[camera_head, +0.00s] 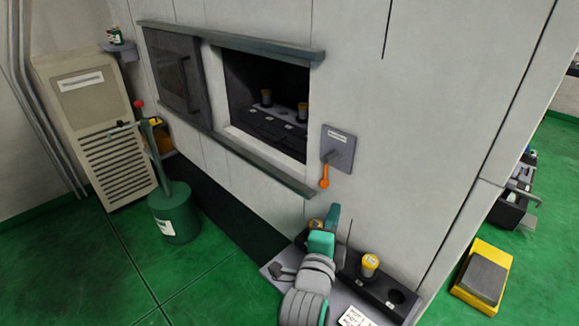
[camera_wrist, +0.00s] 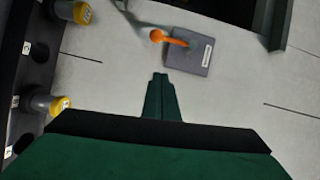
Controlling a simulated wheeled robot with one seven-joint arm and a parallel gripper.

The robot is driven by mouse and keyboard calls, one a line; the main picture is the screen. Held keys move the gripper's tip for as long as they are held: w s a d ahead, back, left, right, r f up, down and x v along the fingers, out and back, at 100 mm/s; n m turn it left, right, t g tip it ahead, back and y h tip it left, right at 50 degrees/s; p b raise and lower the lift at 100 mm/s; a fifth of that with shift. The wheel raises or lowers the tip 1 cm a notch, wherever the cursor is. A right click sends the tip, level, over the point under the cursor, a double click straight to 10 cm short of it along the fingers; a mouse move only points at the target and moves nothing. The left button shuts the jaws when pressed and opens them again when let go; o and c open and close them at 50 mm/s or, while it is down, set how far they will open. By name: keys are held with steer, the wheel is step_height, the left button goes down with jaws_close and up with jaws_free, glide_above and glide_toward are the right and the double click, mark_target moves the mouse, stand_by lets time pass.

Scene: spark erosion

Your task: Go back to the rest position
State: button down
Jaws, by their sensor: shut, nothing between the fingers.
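My gripper (camera_head: 333,209) is at the end of my raised grey-and-green arm, in front of the pale machine wall. Its fingers are together and empty, and they also show in the wrist view (camera_wrist: 160,78). The orange lever (camera_head: 324,181) hangs down from a grey switch plate (camera_head: 338,146) just above my gripper in the head view. In the wrist view the lever (camera_wrist: 170,38) lies beyond the fingertips, with a visible space between. My arm partly hides the shelf below it.
A dark holder (camera_head: 374,287) with yellow-capped cylinders (camera_head: 369,264) stands beside my arm. The machine window (camera_head: 240,84) is open, with capped pieces inside. A green canister (camera_head: 174,217) stands left on the floor; a yellow-edged pedal (camera_head: 482,276) lies right. Green floor is free at left.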

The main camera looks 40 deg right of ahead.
steer(key=s+a+f+n+t+y, duration=0.3)
steer(key=a+f+n+t+y, duration=0.4)
steer(key=a+f+n, duration=1.4)
steer(key=s+a+f+n+y, duration=0.1)
steer(key=s+a+n+y, duration=0.2)
steer(key=s+a, duration=0.6)
steer(key=s+a+f+n+g+y, duration=0.1)
steer(key=s+a+n+y, duration=0.3)
steer(key=s+a, duration=0.6)
steer(key=shift+s+f, duration=0.6)
steer(key=shift+f, duration=0.15)
steer(key=shift+s, duration=0.1)
